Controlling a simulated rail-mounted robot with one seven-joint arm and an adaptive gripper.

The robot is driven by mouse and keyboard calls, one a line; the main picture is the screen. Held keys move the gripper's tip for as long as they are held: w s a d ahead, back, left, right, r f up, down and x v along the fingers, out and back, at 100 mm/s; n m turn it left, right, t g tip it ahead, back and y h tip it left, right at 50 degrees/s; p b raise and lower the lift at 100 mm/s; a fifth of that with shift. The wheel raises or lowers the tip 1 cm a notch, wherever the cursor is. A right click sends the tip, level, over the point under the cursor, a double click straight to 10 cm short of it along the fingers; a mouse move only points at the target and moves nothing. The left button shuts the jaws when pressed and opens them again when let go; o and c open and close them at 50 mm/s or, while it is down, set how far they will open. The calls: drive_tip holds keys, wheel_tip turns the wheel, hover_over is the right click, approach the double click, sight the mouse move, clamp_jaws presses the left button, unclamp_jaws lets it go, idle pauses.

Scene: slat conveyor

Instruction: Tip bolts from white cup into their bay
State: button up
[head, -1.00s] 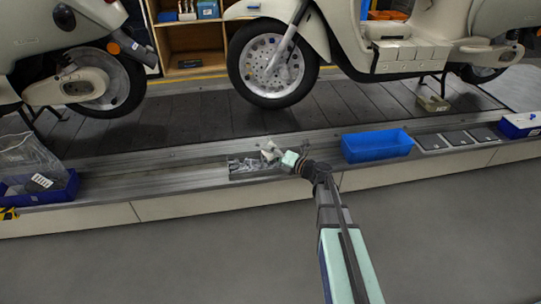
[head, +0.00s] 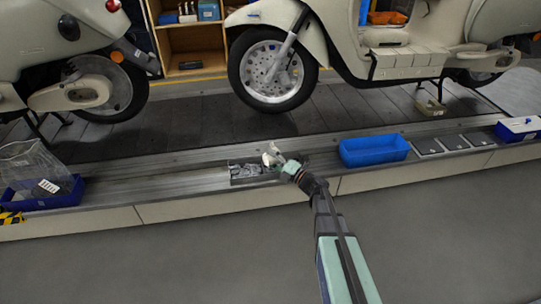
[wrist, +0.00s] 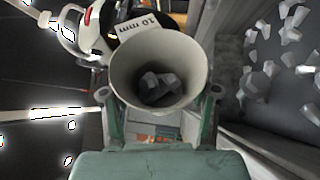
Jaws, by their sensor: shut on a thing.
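My gripper (wrist: 160,115) is shut on the white cup (wrist: 120,70), which has a "10 mm" label on its side. In the wrist view I look into the cup's mouth; a few grey bolts (wrist: 160,86) lie at its bottom. In the head view the small white cup (head: 271,154) is at my gripper (head: 283,162), close above the right end of a bay (head: 250,183) in the rail-side ledge. Several grey bolts (head: 245,171) lie in that bay, and loose bolts (wrist: 262,75) also show at the right of the wrist view. The cup's exact tilt is hard to tell.
A blue open bin (head: 373,158) stands on the ledge to the right, with dark flat plates (head: 453,142) and a blue box (head: 518,131) beyond. A blue tray with a clear bag (head: 38,165) is at the left. Scooters (head: 275,68) stand on the slat conveyor behind.

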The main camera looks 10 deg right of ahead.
drive_tip(key=shift+w+d+r+m+t+p, duration=0.1)
drive_tip(key=shift+r+m+t+p, duration=0.2)
drive_tip(key=shift+m+p, duration=0.45)
drive_tip(key=shift+d+r+m+t+p, duration=0.15)
drive_tip(key=shift+m+t+p, duration=0.2)
drive_tip(key=shift+m+p, duration=0.35)
drive_tip(key=shift+w+d+r+m+t+p, duration=0.15)
drive_tip(key=shift+m+t+p, duration=0.2)
drive_tip(key=shift+m+p, duration=0.35)
drive_tip(key=shift+s+m, duration=0.15)
drive_tip(key=shift+m, duration=0.1)
drive_tip(key=shift+f, duration=0.15)
drive_tip(key=shift+a+f, duration=0.1)
drive_tip(key=shift+f, duration=0.05)
drive_tip(key=shift+a+r+p, duration=0.1)
drive_tip(key=shift+r+p, duration=0.8)
drive_tip(key=shift+p, duration=0.05)
wheel_tip(320, 180, up, 6)
drive_tip(key=p, duration=0.4)
drive_tip(key=shift+f, duration=0.1)
drive_tip(key=shift+d, duration=0.2)
